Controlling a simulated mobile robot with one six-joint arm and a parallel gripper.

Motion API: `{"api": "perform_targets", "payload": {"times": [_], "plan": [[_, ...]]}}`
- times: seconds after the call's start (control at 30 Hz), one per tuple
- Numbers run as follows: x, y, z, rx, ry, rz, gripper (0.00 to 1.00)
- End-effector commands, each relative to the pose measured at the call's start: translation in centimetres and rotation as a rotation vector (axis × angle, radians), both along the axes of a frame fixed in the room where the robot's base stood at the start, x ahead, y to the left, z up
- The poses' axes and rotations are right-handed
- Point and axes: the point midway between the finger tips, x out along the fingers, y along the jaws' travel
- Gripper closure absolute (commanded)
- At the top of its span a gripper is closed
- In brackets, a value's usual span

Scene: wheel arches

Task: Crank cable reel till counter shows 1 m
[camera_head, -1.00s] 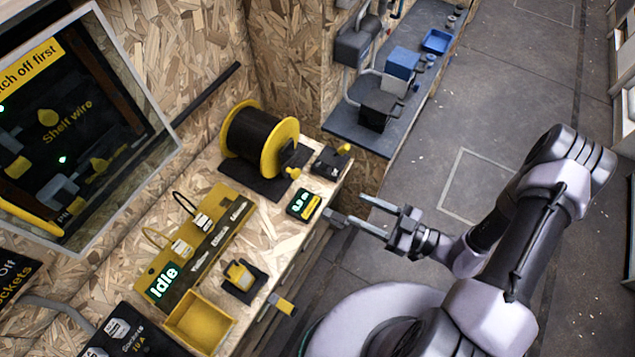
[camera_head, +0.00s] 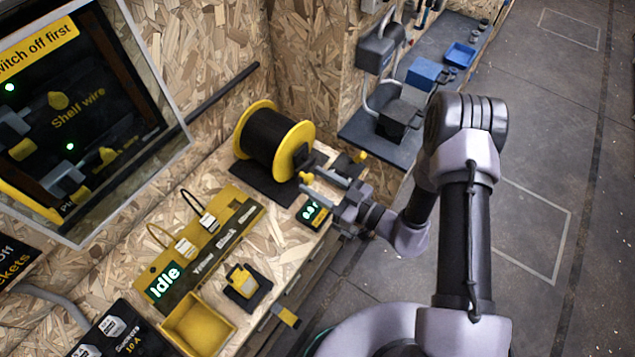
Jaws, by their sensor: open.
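The cable reel (camera_head: 270,138), a black drum between yellow flanges, stands on a dark base at the back of the wooden bench. Its crank has a yellow knob (camera_head: 305,177) at the near right side of the reel. The small counter (camera_head: 313,211) with a green-lit display sits on the bench in front of it; its digits are too small to read surely. My gripper (camera_head: 312,178) is open, its two fingers pointing left at the crank knob. The knob appears at or between the fingertips; I cannot tell whether they touch it.
A black device with a yellow knob (camera_head: 359,157) is behind my gripper. A framed cabinet (camera_head: 85,120) is at left. The floor at right is open.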

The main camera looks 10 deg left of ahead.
Motion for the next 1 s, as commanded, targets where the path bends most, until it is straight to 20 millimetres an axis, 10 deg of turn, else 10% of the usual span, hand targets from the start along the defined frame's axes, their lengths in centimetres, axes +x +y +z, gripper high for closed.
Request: {"api": "perform_targets", "payload": {"times": [0.1,0.33,1.0], "plan": [[0.0,-0.03,0.02,0.0,0.0,0.0,0.54],[-0.01,-0.05,0.01,0.0,-0.001,0.001,0.99],[-0.04,-0.06,-0.02,-0.001,-0.001,0.001,1.0]]}}
